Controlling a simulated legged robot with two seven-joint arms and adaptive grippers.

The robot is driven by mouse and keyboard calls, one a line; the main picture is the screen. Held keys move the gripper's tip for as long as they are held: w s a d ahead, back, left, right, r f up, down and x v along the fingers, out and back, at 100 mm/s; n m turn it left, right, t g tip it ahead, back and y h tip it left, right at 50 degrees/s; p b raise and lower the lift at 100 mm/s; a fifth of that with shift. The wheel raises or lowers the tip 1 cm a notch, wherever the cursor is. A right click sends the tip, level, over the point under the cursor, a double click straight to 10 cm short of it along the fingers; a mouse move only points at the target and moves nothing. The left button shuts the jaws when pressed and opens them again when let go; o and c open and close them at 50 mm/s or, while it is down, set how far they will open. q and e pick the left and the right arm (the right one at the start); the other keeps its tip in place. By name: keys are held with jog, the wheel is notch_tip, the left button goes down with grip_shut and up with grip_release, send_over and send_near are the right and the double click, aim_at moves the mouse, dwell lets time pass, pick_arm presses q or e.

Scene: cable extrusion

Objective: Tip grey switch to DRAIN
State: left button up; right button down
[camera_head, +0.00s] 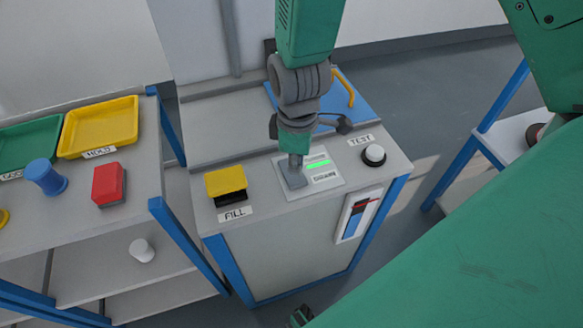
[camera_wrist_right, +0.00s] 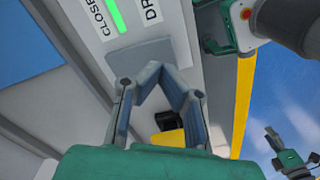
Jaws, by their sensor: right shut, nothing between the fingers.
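The grey switch (camera_head: 294,181) sits on a pale plate on top of the machine cabinet, left of the DRAIN label (camera_head: 325,178). In the right wrist view the grey switch (camera_wrist_right: 140,54) lies just beyond the fingertips, with a lit green bar (camera_wrist_right: 117,15) between the CLOSED and DRAIN labels. My right gripper (camera_head: 297,166) points down at the switch, shut and empty; its fingertips (camera_wrist_right: 155,68) are at or very near it. Contact and the switch's tilt are unclear. My left gripper seems to show small at the right of the wrist view (camera_wrist_right: 288,157); its jaw state is unclear.
A red-marked gauge (camera_head: 357,215) is on the cabinet front. A side table holds a red block (camera_head: 108,184), a blue spool (camera_head: 45,177) and a yellow tray (camera_head: 99,124).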

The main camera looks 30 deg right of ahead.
aim_at(296, 179)
jog(key=shift+f+b, duration=0.75)
jog(key=shift+f, duration=0.75)
dwell(1.2)
jog(key=shift+r, duration=0.1)
notch_tip(296, 179, up, 7)
jog(key=p, duration=0.7)
jog(key=shift+p, duration=0.3)
